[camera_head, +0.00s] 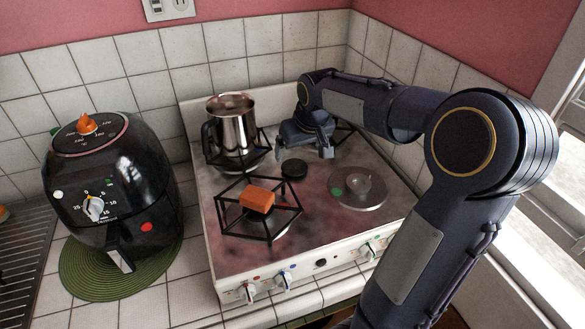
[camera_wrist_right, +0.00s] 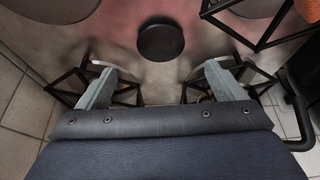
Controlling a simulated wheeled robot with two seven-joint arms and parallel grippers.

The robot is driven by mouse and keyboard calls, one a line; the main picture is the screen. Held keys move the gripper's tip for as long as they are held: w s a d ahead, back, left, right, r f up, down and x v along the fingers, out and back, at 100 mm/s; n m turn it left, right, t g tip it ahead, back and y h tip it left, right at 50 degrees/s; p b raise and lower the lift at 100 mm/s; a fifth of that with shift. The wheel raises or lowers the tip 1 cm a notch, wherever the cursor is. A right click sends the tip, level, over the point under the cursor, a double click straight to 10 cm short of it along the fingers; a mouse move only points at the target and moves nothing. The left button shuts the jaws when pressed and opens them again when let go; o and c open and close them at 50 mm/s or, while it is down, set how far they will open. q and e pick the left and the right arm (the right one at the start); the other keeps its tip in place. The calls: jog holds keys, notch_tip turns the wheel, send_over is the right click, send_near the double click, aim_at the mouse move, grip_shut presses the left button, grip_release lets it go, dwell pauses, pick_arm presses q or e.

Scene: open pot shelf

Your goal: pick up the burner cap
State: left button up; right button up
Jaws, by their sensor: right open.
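The burner cap (camera_head: 294,169) is a small black disc lying flat on the stovetop (camera_head: 236,258), between the pot's burner and the bare burner at right. My right gripper (camera_head: 303,153) hangs above the stove just behind the cap, with its two fingers spread apart and nothing between them. In the right wrist view the cap (camera_wrist_right: 161,40) lies beyond the open fingertips of my right gripper (camera_wrist_right: 160,72), about midway between them, and looks clear of both. My left gripper does not show.
A steel pot (camera_head: 231,127) stands on the back left grate. An orange block (camera_head: 257,199) sits on the front left grate (camera_head: 229,214). A bare burner (camera_head: 370,191) with a green spot is at right. A black air fryer (camera_head: 132,180) stands left on a green mat (camera_head: 84,283).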

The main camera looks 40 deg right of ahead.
aim_at(295, 167)
jog(key=x, duration=0.2)
jog(key=p+x, duration=0.1)
jog(key=x, duration=0.4)
jog(key=shift+s+a+f, duration=0.15)
jog(key=shift+s, duration=0.15)
jog(key=shift+c, duration=0.4)
jog(key=c, duration=1.1)
